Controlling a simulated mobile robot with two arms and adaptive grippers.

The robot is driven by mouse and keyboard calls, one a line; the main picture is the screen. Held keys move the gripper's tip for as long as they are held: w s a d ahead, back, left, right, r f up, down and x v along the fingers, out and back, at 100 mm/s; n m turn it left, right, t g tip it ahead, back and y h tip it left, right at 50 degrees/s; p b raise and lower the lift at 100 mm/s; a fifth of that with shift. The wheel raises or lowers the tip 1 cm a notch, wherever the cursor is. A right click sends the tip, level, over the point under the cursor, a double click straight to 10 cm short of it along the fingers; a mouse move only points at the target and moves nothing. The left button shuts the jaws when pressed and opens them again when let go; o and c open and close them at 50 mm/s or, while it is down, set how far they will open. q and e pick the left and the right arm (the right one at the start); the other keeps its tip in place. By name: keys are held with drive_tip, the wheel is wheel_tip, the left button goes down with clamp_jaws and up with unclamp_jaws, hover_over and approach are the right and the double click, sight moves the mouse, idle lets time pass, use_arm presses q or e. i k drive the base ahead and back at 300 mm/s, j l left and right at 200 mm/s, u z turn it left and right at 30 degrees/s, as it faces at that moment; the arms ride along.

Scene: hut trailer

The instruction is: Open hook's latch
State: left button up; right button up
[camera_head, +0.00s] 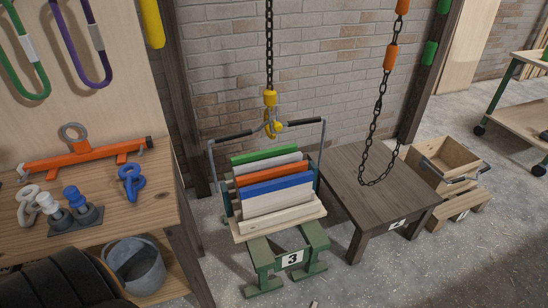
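A yellow hook (272,121) hangs on a dark chain (269,45) in the middle of the head view. It hangs at the handle bar (235,136) of a crate (278,227) that holds several coloured boards. The hook's latch is too small to make out, so I cannot tell if it is open or shut. I also cannot tell if the hook is around the bar or only beside it. Neither of my grippers shows in the head view.
The crate stands on a green stand (263,256) marked 3. A dark wooden table (366,188) and a wooden box (447,160) stand to the right, with another chain (375,110) hanging over the table. A workbench (130,215) with shackles and a bucket (136,265) are at left.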

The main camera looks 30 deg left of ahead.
sight(277, 127)
drive_tip(key=i+u, duration=0.1)
drive_tip(key=u, duration=0.4)
drive_tip(key=i+u, duration=0.15)
drive_tip(key=u, duration=0.3)
drive_tip(key=i+l+u, duration=0.1)
drive_tip(key=u, duration=0.4)
